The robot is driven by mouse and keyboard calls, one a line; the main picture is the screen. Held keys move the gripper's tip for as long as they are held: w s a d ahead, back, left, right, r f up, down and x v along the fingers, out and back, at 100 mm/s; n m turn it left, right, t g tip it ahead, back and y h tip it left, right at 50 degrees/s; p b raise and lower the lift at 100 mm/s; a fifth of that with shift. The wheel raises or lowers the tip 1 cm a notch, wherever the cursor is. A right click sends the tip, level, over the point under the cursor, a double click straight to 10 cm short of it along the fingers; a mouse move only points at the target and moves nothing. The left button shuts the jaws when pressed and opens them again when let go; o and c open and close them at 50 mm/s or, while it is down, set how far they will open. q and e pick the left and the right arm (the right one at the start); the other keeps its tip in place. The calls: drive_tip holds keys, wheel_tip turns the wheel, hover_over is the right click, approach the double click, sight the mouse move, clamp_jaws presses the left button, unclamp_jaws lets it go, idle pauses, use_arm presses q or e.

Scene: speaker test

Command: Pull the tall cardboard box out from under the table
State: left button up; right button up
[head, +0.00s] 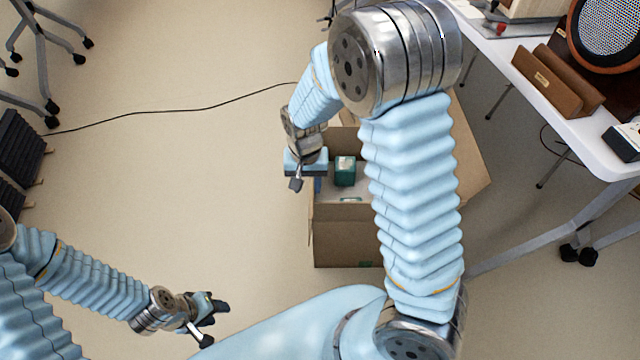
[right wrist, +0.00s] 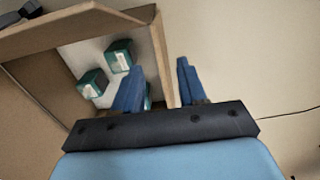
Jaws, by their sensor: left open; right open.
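The tall cardboard box (head: 345,240) stands open-topped on the floor left of the table, partly hidden behind my right arm. Several small teal cartons lie inside; one teal carton (head: 345,171) shows in the head view. My right gripper (head: 308,184) is at the box's left rim. In the right wrist view, the open fingers of my right gripper (right wrist: 159,72) lie either side of a wall of the box (right wrist: 162,55), one over the inside and one outside; contact cannot be told. My left gripper (head: 214,318) is open and empty over the floor at lower left.
A white table (head: 590,135) at the right carries a brown holder (head: 556,80) and a round speaker (head: 605,35); its legs and casters (head: 578,254) stand right of the box. A black cable (head: 180,109) crosses the floor. Dark crates (head: 18,150) are at far left. The floor left of the box is mostly clear.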

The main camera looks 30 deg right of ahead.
drive_tip(key=f+b, duration=0.1)
drive_tip(key=f, duration=0.1)
drive_tip(key=d+f+b, duration=0.1)
drive_tip(key=f, duration=0.1)
drive_tip(key=shift+w+d+b, duration=0.1)
drive_tip(key=shift+w+b, duration=0.25)
drive_tip(key=shift+r, duration=0.1)
wheel_tip(320, 180, down, 14)
drive_tip(key=b, duration=0.3)
drive_tip(key=shift+r, duration=0.1)
clamp_jaws()
idle(1.4)
